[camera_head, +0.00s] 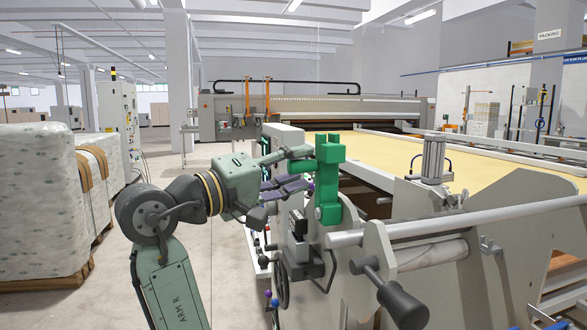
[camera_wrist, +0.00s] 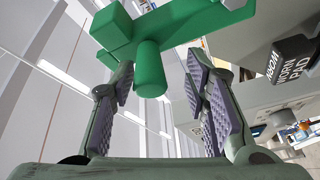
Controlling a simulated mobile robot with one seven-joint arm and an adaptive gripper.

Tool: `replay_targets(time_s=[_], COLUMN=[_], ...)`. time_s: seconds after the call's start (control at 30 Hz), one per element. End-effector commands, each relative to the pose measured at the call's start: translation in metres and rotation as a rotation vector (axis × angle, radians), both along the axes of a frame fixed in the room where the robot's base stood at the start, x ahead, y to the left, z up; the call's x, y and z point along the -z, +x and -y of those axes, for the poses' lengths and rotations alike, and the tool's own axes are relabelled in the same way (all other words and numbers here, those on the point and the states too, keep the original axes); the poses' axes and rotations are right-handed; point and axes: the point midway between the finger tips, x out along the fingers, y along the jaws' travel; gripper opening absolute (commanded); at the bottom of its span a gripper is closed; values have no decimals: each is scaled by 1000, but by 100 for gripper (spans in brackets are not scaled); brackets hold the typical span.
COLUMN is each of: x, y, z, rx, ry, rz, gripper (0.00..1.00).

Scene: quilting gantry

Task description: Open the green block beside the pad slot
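The green block (camera_head: 330,178) stands upright on the machine's near end frame, with a round green handle (camera_head: 301,166) sticking out to the left. In the wrist view the block (camera_wrist: 115,28) fills the top, and the handle (camera_wrist: 151,72) points toward the camera, between the finger ends. My gripper (camera_head: 300,171) is just left of the block, its fingers parted around the handle's line. In the wrist view my gripper (camera_wrist: 160,80) is open with purple ribbed pads showing; I cannot tell whether either finger touches the handle. The pad slot cannot be picked out clearly.
A black box (camera_wrist: 292,58) marked WORN PAD sits right of the gripper. A black-knobbed lever (camera_head: 375,275) and a roller bar (camera_head: 470,219) stand in front. Wrapped stacks (camera_head: 42,200) are far left. The floor between them and the machine is clear.

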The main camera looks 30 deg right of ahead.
Motion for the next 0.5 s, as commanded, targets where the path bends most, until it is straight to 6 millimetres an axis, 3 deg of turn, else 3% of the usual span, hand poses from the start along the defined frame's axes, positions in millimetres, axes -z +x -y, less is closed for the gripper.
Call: replay_targets(time_s=[0.27, 0.5], x=[-1, 4], y=[-1, -8], z=[-7, -51], rx=[-2, -5], ry=[-4, -4], rz=[2, 2], gripper=[42, 42])
